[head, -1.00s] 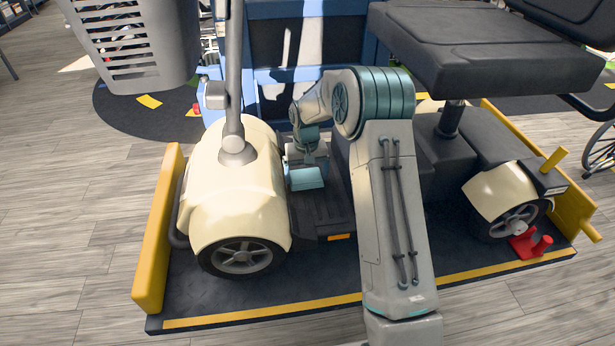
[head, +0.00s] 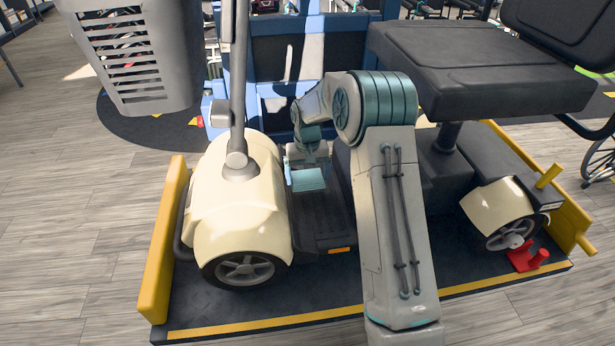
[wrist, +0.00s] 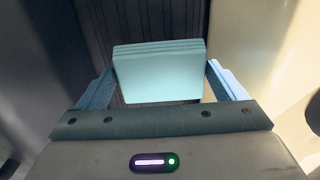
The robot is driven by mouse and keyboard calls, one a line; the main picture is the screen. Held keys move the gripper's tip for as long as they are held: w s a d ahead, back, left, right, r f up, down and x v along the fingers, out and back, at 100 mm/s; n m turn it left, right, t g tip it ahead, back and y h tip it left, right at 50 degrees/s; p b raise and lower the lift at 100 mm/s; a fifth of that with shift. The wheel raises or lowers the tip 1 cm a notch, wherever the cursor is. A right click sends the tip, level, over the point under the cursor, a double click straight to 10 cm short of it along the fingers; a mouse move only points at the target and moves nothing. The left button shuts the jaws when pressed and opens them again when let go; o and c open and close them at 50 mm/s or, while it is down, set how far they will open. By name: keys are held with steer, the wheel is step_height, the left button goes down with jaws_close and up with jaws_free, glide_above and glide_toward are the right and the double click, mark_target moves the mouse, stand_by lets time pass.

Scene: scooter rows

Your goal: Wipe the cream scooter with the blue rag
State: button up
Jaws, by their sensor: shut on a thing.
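The cream scooter (head: 235,212) stands on a dark platform, its rounded cream front cover at left, its black seat (head: 480,65) at right and a cream rear fender (head: 495,205) below the seat. My gripper (head: 308,168) is low in the footwell, just right of the front cover. It is shut on the light blue rag (head: 307,181), a folded block that also shows between the fingers in the wrist view (wrist: 160,72). Cream panels (wrist: 285,85) stand to the right of the rag there. I cannot tell whether the rag touches the scooter.
The platform (head: 285,305) has yellow edge stripes, a yellow side rail (head: 165,240) at left and another at right (head: 555,215). A grey basket (head: 135,60) and steering column (head: 238,100) rise at left. A red chock (head: 527,258) sits by the rear wheel. Wood floor lies open at left.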

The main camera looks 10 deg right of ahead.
steer(key=shift+r, duration=0.35)
steer(key=shift+r, duration=0.1)
steer(key=shift+r+p, duration=1.05)
steer(key=shift+r, duration=0.45)
steer(key=shift+f, duration=0.1)
